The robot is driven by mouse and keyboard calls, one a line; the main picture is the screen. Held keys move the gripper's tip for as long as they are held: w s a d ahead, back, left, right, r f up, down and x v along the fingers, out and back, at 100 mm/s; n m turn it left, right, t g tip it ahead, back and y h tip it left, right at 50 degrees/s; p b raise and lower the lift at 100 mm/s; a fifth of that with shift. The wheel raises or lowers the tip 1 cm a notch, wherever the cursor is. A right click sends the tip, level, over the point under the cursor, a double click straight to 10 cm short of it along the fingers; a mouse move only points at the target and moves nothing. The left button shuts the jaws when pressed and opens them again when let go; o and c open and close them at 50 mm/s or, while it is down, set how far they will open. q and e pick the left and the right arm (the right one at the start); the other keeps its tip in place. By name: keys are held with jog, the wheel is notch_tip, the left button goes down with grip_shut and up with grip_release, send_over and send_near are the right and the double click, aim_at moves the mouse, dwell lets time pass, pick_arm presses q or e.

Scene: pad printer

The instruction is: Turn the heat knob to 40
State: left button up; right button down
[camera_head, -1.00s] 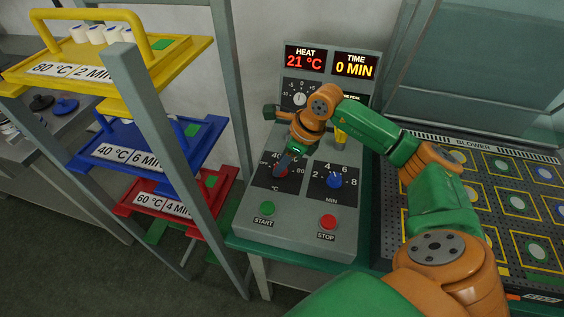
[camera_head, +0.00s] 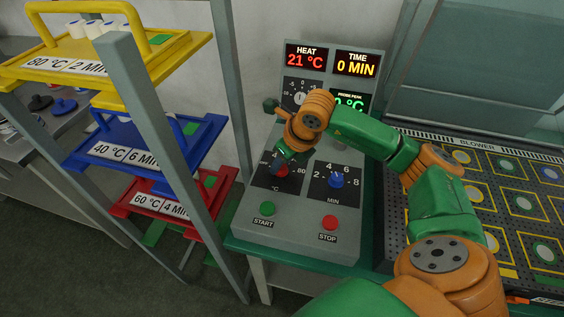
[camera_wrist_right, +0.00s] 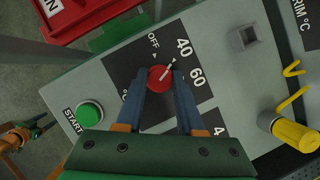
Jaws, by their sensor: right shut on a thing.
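The red heat knob (camera_wrist_right: 160,79) sits in the middle of its black dial, marked OFF, 40 and 60. Its white pointer line slants up and right, roughly toward the 40. In the head view the knob (camera_head: 279,171) is partly covered by my right gripper (camera_head: 283,158). In the right wrist view my right gripper (camera_wrist_right: 161,82) has one finger on each side of the knob and is shut on it. The HEAT display (camera_head: 305,58) reads 21 °C.
The blue-capped MIN knob (camera_head: 337,180) is right of the heat dial. Green START (camera_head: 267,208) and red STOP (camera_head: 329,222) buttons lie below. A yellow-handled tool (camera_wrist_right: 296,134) stands on the panel. A rack with yellow, blue and red trays (camera_head: 150,155) is at left, the blower table at right.

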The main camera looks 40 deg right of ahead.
aim_at(290, 179)
jog(key=shift+r, duration=0.1)
jog(key=c, duration=0.5)
grip_release()
jog(key=v, duration=0.7)
jog(key=shift+b, duration=0.4)
jog(key=shift+d, duration=0.1)
